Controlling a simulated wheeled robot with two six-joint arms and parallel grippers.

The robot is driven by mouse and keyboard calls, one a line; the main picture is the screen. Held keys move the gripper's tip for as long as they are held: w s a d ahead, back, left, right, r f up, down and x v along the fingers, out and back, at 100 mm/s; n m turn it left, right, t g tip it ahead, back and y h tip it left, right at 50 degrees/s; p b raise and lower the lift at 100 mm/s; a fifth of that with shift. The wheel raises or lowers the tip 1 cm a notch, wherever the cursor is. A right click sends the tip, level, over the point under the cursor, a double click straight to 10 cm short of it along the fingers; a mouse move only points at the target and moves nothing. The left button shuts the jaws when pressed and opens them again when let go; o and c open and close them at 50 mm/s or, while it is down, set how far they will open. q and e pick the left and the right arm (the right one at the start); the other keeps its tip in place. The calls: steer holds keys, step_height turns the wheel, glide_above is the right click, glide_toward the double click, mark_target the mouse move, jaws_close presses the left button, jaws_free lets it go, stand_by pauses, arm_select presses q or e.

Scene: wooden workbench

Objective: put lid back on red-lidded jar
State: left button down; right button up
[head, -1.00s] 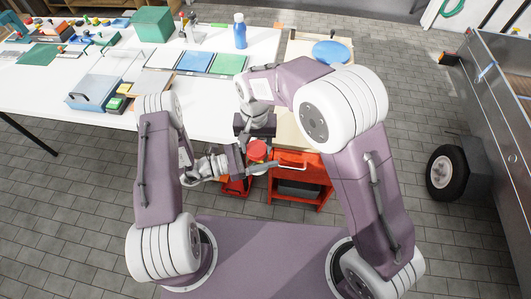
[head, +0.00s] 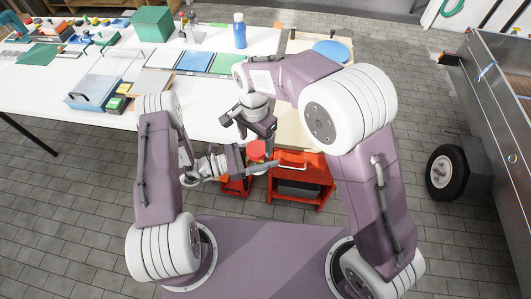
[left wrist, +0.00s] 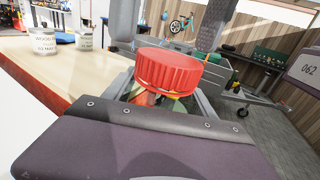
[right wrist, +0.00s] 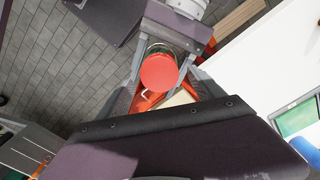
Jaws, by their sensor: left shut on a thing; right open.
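The red lid (head: 257,150) sits over the mouth of a glass jar, of which only a little shows. In the left wrist view the lid (left wrist: 169,70) is on top, with a thin gold edge under its ribbed side. I cannot tell whether it is screwed tight. My left gripper (head: 248,161) is shut on the jar and holds it in the air in front of the bench. The right wrist view shows the lid (right wrist: 158,72) from above, with glass (right wrist: 160,49) beyond it. My right gripper (head: 266,138) is open, tilted, just above the lid.
A red tool cart (head: 300,182) stands on the floor below the grippers. The white workbench (head: 205,118) lies beyond, with a blue bottle (head: 240,32), coloured panels (head: 194,61) and a clear box (head: 92,93). Two labelled jars (left wrist: 42,38) show on wood in the left wrist view.

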steer(key=shift+r, duration=0.95)
steer(key=shift+c, duration=0.4)
steer(key=n, duration=0.6)
steer(key=shift+s+d+r, duration=0.1)
steer(key=shift+s+d, duration=0.05)
steer(key=shift+s, duration=0.05)
steer(key=n, duration=0.6)
steer(key=shift+r, duration=0.35)
steer(key=n, duration=0.3)
steer(key=r+n, duration=0.1)
steer(key=n, duration=0.2)
steer(key=shift+r, duration=0.2)
steer(key=shift+w+r+n, duration=0.1)
steer(key=shift+r+n, duration=0.3)
steer(key=shift+n, duration=0.3)
steer(key=shift+r, duration=0.2)
